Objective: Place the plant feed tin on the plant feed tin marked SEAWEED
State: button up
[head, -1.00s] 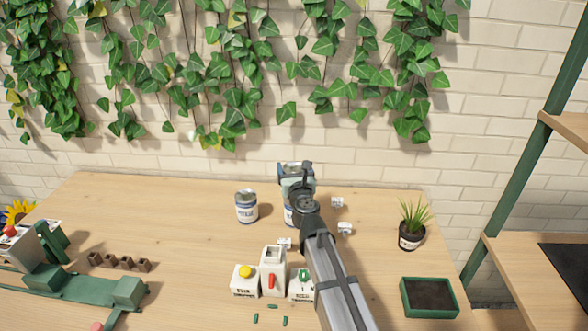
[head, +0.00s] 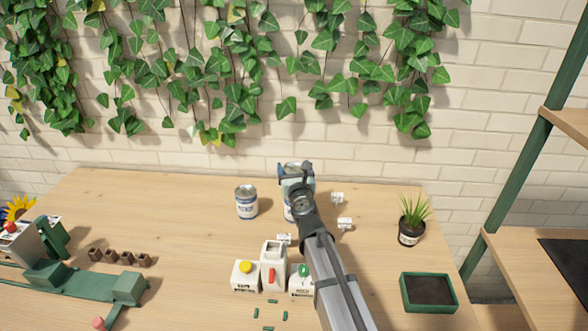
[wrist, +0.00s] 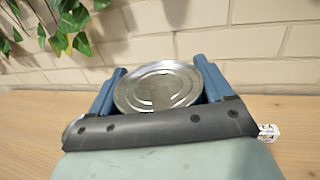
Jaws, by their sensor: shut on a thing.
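My gripper (head: 296,172) is over the back middle of the table, its blue fingers shut on a plant feed tin. The tin's round silver lid (wrist: 158,88) shows between the fingers in the wrist view. Below the gripper in the head view, a strip of white and blue tin (head: 288,213) shows. My gripper hides most of it, and I cannot tell whether it is the held tin or another one under it. A second plant feed tin (head: 247,203), white and blue with a silver lid, stands upright to the left. Its label is too small to read.
White bottles with yellow, red and green tops (head: 272,267) stand in front. Small white tags (head: 344,223) lie to the right of the gripper. A potted plant (head: 411,222) and a green tray (head: 402,296) are at the right.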

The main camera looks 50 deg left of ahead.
jog(key=o, duration=1.2)
jog(key=shift+r, duration=0.1)
jog(key=v, duration=1.2)
